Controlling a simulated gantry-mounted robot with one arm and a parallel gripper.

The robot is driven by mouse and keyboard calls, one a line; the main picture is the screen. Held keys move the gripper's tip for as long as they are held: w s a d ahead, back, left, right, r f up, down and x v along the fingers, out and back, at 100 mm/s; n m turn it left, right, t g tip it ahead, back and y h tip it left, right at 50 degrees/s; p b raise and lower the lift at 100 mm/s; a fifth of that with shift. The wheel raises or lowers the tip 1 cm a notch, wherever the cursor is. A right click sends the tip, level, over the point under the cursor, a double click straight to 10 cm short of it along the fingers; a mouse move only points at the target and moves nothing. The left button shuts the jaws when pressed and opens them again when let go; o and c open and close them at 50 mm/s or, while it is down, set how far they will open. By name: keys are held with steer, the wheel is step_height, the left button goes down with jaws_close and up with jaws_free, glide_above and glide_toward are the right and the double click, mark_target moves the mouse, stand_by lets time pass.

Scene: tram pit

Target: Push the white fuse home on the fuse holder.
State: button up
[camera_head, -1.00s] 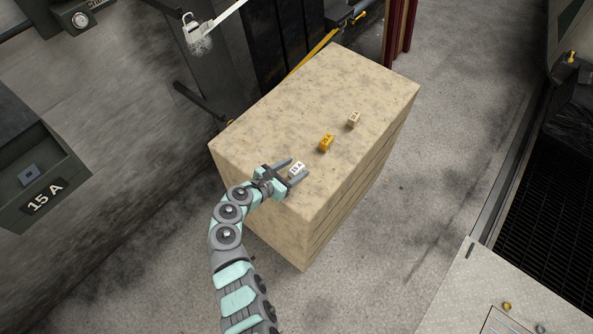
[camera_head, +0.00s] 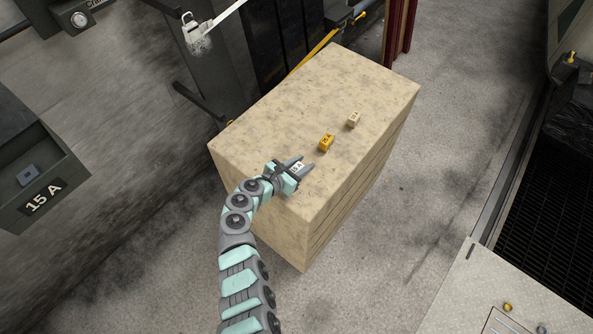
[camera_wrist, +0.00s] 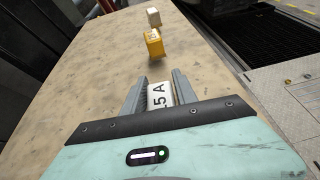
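The white fuse (camera_head: 298,167) is at the near end of the stone-topped block; in the wrist view it shows black lettering ending in "5 A" (camera_wrist: 160,95). My gripper (camera_head: 300,165) has one finger on each side of it, and in the wrist view (camera_wrist: 160,85) the fingers look to be against its sides. The fuse's lower part is hidden. At the left of the head view a dark box labelled "15 A" (camera_head: 44,198) has a small blue-grey part (camera_head: 28,174) in its recess, probably the fuse holder. My gripper is well to the right of it.
A yellow fuse-like block (camera_head: 326,142) and a beige one (camera_head: 353,120) stand farther along the speckled block top (camera_head: 270,120). A dark post with a lever (camera_head: 205,105) stands between the block and the grey wall.

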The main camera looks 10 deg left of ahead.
jaws_close()
steer(key=shift+r, duration=0.1)
stand_by(0.3)
